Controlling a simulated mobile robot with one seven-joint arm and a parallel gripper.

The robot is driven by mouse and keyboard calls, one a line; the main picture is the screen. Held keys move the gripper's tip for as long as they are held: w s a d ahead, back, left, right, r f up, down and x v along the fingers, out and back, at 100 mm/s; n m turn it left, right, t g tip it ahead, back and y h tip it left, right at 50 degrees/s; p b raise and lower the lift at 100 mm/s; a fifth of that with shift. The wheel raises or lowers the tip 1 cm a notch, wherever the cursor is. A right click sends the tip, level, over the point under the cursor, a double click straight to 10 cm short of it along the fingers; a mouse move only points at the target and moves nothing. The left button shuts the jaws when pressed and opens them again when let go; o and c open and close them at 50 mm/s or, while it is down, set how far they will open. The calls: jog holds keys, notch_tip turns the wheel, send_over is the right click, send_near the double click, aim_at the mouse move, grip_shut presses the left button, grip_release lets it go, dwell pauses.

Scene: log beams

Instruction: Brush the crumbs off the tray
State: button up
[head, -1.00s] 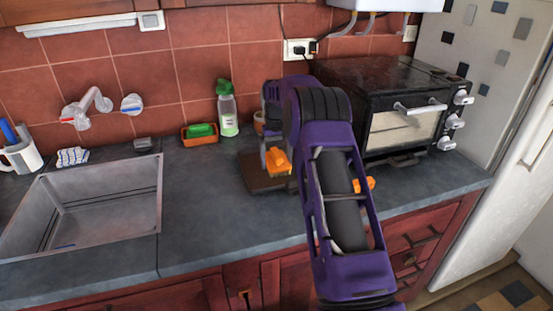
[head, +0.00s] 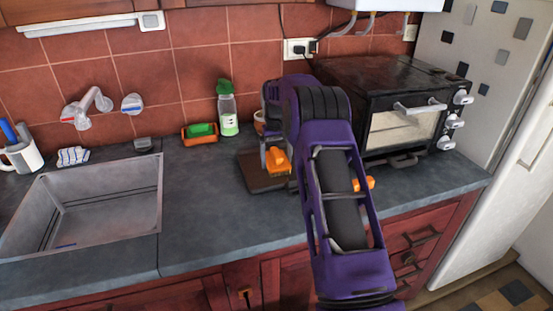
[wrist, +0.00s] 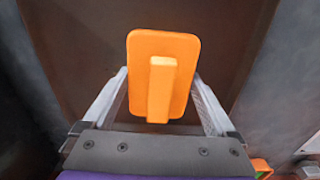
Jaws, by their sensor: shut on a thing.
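An orange brush (wrist: 180,50) with a raised block-like handle is between the fingers of my gripper (wrist: 160,82), which is shut on it. The brush also shows in the head view (head: 278,161), over the dark brown tray (head: 253,180). The tray (wrist: 85,60) fills the middle of the wrist view beneath the brush. I cannot tell whether the brush touches the tray. My arm hides the tray's right part in the head view. No crumbs can be made out.
A toaster oven (head: 345,85) stands close on the right. A green-topped bottle (head: 228,115) and an orange dish (head: 199,138) with a green sponge are behind, to the left. A small orange thing (head: 364,184) shows beside my arm. Counter is clear between tray and sink (head: 95,205).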

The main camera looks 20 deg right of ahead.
jog(key=shift+d+p, duration=0.4)
jog(key=shift+d, duration=0.2)
jog(key=shift+a, duration=1.2)
jog(key=shift+d+f, duration=0.1)
jog(key=shift+d, duration=1.1)
jog(key=shift+a, duration=1.25)
jog(key=shift+d, duration=0.65)
jog(key=shift+d, duration=0.15)
jog(key=shift+d, duration=2.6)
jog(key=shift+d, duration=0.1)
